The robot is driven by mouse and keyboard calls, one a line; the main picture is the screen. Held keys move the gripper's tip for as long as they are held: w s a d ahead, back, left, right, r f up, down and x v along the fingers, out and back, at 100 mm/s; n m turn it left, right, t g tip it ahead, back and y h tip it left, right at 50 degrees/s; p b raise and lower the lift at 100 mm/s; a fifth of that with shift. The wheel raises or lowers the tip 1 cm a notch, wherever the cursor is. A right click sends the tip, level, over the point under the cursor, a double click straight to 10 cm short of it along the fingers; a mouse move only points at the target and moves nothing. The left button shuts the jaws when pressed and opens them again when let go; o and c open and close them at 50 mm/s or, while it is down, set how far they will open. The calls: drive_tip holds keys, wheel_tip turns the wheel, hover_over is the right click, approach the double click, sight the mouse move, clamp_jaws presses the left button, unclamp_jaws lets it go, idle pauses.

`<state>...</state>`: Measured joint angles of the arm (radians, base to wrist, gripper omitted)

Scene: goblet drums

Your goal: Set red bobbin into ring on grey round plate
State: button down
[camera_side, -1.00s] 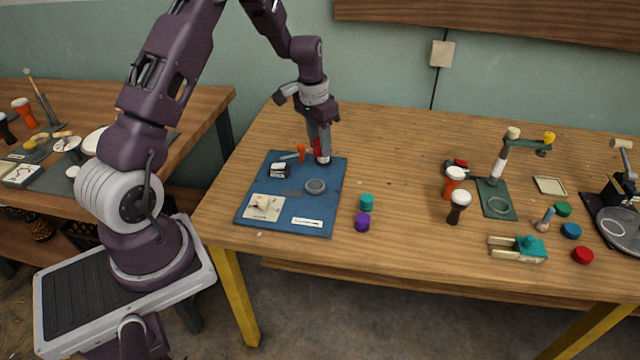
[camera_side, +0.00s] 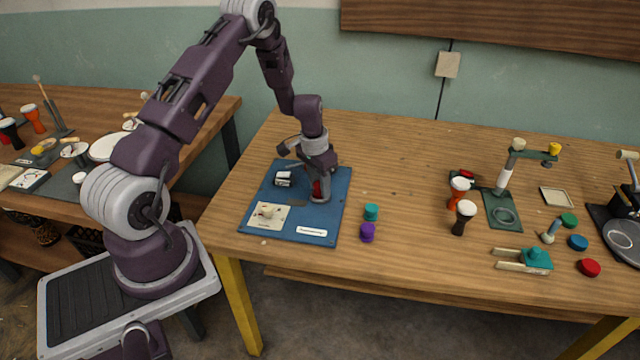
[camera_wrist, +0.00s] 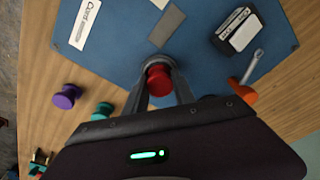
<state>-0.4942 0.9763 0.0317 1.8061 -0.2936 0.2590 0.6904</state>
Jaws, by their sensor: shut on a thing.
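My gripper (camera_side: 319,191) points down over the blue mat and is shut on the red bobbin (camera_side: 317,188). In the wrist view the red bobbin (camera_wrist: 159,82) sits upright between the two fingers (camera_wrist: 160,92). The grey round plate (camera_wrist: 155,61) shows only as a sliver just behind the bobbin. The bobbin and fingers cover most of the plate and its ring. The bobbin is over or at the plate; I cannot tell whether it touches it or is inside the ring.
A wrench (camera_wrist: 252,66) and an orange piece (camera_wrist: 243,95) lie near the gripper. Teal (camera_side: 371,211) and purple bobbins (camera_side: 367,232) stand right of the mat.

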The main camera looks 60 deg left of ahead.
sight(316, 187)
drive_tip(key=shift+s+f, duration=0.1)
drive_tip(key=shift+f, duration=0.3)
drive_tip(key=c, duration=1)
unclamp_jaws()
drive_tip(key=shift+c, duration=0.2)
drive_tip(key=s+d+r, duration=0.1)
drive_tip(key=d+r, duration=0.2)
drive_tip(key=r, duration=0.5)
drive_tip(key=s+d+r+t, duration=0.1)
drive_tip(key=d+r, duration=0.1)
drive_tip(key=r, duration=0.6)
drive_tip(key=s+d+r, duration=0.2)
drive_tip(key=d+r, duration=0.1)
drive_tip(key=r, duration=0.4)
drive_tip(key=s+d+r+m+t, duration=0.1)
drive_tip(key=s+d+r+t, duration=0.1)
drive_tip(key=s+d+r, duration=1.05)
drive_tip(key=s+d+f+t, duration=0.1)
drive_tip(key=s+f, duration=0.1)
drive_tip(key=s, duration=0.8)
drive_tip(key=shift+f, duration=0.25)
